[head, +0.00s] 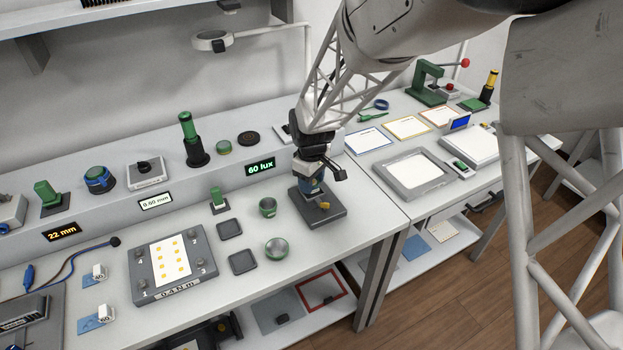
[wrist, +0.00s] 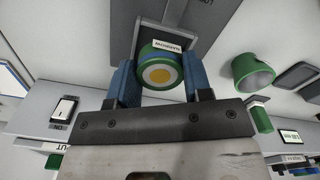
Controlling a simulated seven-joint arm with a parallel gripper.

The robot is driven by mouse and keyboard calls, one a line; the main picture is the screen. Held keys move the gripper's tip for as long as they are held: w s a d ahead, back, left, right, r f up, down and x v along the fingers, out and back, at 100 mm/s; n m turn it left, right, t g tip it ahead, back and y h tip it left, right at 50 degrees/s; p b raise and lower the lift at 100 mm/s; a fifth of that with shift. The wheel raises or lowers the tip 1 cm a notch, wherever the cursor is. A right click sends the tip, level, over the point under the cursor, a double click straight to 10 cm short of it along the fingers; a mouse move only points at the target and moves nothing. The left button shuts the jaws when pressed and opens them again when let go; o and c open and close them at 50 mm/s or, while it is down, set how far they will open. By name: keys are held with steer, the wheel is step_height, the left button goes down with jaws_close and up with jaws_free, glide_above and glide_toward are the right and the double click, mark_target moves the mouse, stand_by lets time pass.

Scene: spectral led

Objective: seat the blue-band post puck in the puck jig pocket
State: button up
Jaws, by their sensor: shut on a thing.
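The blue-band post puck (wrist: 161,75) is between the blue fingers of my gripper (wrist: 160,80) in the wrist view. It has a green rim, a blue band, a white ring and a yellow centre. In the head view, my gripper (head: 311,184) points down over the puck jig (head: 330,212), a dark grey block near the table's right end. My gripper is shut on the puck. The jig shows behind the puck in the wrist view, with a white label. The fingers and puck hide the pocket, so I cannot tell whether the puck is in it or just above.
A green cup (head: 267,207) and a green-rimmed round bowl (head: 277,249) stand left of the jig, near two dark square trays (head: 243,262). A numbered plate (head: 203,268) lies further left. The raised shelf (head: 235,180) runs behind. The table's right edge is close to the jig.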

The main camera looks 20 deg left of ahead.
steer(key=shift+f, duration=0.75)
steer(key=o, duration=1)
steer(key=shift+r, duration=0.2)
steer(key=shift+r, duration=3.75)
steer(key=shift+d, duration=0.1)
